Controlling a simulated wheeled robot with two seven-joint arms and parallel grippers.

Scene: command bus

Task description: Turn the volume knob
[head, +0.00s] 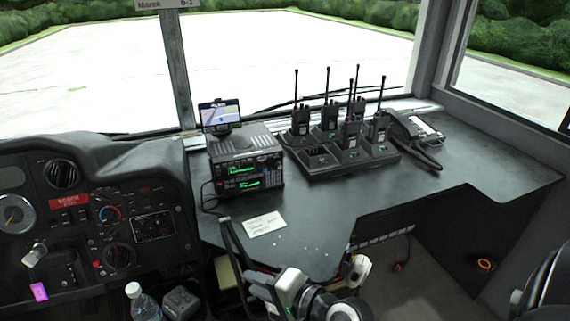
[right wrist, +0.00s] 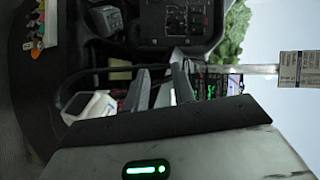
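The radio unit (head: 245,172) is a dark box with two green lit displays, standing on the dashboard counter. Small controls show on its front, but which one is the volume knob is too small to tell. The radio (right wrist: 212,88) also shows in the right wrist view, sideways and partly hidden behind a finger. My right gripper (head: 228,222) reaches up from the bottom, in front of and below the radio, apart from it. In the right wrist view its two fingers (right wrist: 159,68) stand apart with nothing clearly held between them. My left gripper is not in view.
A small screen (head: 220,114) stands on the radio. Several handheld radios stand in a charger (head: 350,163) to its right. A paper note (head: 264,224) lies on the counter (head: 330,215). The driver's dashboard (head: 90,215) is at left, with a bottle (head: 143,303) below.

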